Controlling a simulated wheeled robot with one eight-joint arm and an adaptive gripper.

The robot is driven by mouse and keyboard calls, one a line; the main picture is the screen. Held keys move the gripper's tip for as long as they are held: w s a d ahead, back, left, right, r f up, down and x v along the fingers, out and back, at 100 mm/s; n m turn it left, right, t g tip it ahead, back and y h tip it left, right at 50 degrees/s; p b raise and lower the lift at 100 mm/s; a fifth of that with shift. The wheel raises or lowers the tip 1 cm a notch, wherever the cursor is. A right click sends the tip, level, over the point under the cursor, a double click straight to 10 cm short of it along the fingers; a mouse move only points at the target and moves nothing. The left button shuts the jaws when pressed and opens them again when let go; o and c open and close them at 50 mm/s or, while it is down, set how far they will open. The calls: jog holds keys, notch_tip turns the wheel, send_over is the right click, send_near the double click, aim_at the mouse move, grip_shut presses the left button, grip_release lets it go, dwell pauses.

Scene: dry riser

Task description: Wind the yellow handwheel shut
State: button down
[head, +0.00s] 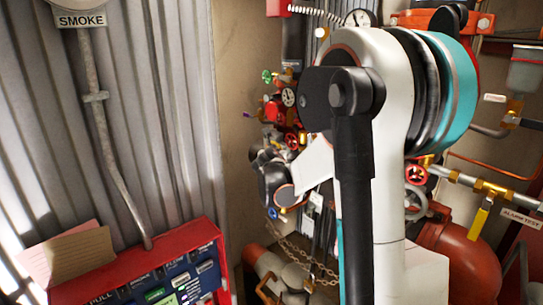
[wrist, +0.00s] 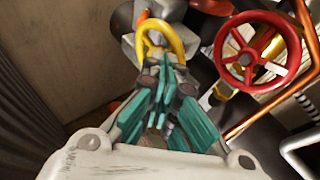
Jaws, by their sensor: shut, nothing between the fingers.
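The yellow handwheel (wrist: 176,38) is in the wrist view at the top, left of centre. It is a ring with its hub partly covered by my fingers. My gripper (wrist: 164,72) has teal fingers that come together just in front of the wheel's lower part. They are shut with nothing between them. The tips overlap the wheel in the picture; I cannot tell whether they touch it. In the head view my arm blocks the middle, and I cannot make out the yellow wheel or the fingers there.
A larger red handwheel (wrist: 222,60) stands close on the right in the wrist view, with copper pipe (wrist: 262,112) below it. A corrugated wall and a red-framed panel (head: 150,262) are at the left in the head view. A yellow lever (head: 478,222) and pipes are at the right.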

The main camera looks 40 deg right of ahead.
jog(key=w+b, duration=0.1)
jog(key=w, duration=0.5)
jog(key=s+f+b, duration=0.3)
jog(key=f+b, duration=0.1)
jog(key=shift+s+d, duration=0.1)
jog(key=shift+s, duration=0.25)
jog(key=shift+d, duration=0.15)
dwell(0.4)
jog(key=shift+r, duration=0.1)
